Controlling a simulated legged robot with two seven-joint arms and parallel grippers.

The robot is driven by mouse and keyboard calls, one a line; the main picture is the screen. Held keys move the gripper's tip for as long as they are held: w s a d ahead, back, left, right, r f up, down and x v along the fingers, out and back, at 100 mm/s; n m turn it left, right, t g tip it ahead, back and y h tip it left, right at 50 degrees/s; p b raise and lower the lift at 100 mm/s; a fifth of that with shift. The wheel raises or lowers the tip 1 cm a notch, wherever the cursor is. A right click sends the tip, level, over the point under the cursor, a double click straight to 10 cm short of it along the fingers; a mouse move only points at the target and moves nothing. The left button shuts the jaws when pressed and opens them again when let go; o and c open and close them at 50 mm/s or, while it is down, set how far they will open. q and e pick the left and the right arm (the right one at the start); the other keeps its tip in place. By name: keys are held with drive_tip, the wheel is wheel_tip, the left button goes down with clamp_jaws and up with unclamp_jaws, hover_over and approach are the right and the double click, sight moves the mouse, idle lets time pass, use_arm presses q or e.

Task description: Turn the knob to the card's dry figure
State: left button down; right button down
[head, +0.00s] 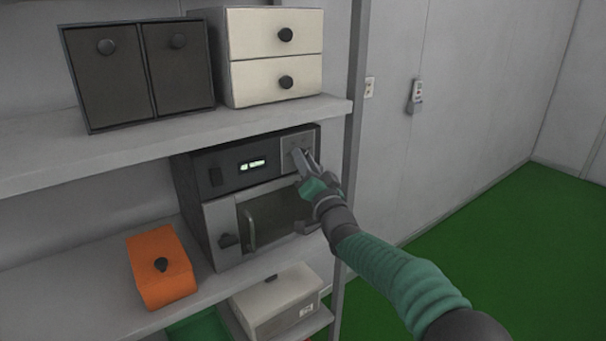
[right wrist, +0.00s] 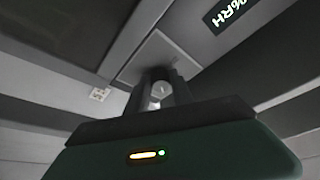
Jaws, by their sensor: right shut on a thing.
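A dark grey cabinet (head: 208,212) with a lit green display (head: 252,165) stands on the middle shelf. A light square plate (head: 289,146) at its upper right carries the knob. My right gripper (head: 301,160) is at this plate and hides the knob in the head view. In the right wrist view the round light knob (right wrist: 161,90) with a small mark sits between the two dark fingers, which are shut on it. The display (right wrist: 234,12) shows "%RH" there, in part and turned over. I cannot read its figure. No card can be made out. My left gripper is not in view.
A dark two-door box (head: 135,70) and a cream drawer unit (head: 275,50) stand on the shelf above. An orange box (head: 160,265) sits left of the cabinet. A shelf post (head: 350,130) rises close to my right arm. Green floor lies open at right.

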drive_tip(key=n+g+y+p, duration=0.1)
drive_tip(key=n+y, duration=0.1)
drive_tip(key=n, duration=0.4)
drive_tip(key=n+g+y+p, duration=0.1)
drive_tip(key=n+g+y, duration=0.1)
drive_tip(key=n, duration=0.5)
drive_tip(key=d+n+g+y+p, duration=0.1)
drive_tip(key=n+g+y, duration=0.1)
drive_tip(key=n+y, duration=0.2)
drive_tip(key=shift+w+n, duration=0.2)
drive_tip(key=shift+n, duration=0.5)
drive_tip(key=shift+w+n, duration=0.2)
drive_tip(key=shift+n, duration=0.5)
drive_tip(key=n+g+p, duration=0.1)
drive_tip(key=n, duration=0.2)
drive_tip(key=n+g+p, duration=0.2)
drive_tip(key=shift+d+r+n+y, duration=0.15)
drive_tip(key=shift+r+n+y, duration=0.05)
drive_tip(key=shift+n+y, duration=0.2)
drive_tip(key=n+g+p, duration=0.1)
drive_tip(key=n+p, duration=0.1)
drive_tip(key=n+g+p, duration=0.1)
drive_tip(key=n, duration=0.1)
drive_tip(key=shift+w+n+h+p, duration=0.1)
drive_tip(key=shift+n+h+p, duration=0.2)
drive_tip(key=shift+n+p, duration=0.1)
drive_tip(key=shift+n+g+h+p, duration=0.4)
drive_tip(key=shift+n+p, duration=0.35)
drive_tip(key=shift+n, duration=0.45)
drive_tip(key=shift+f, duration=0.15)
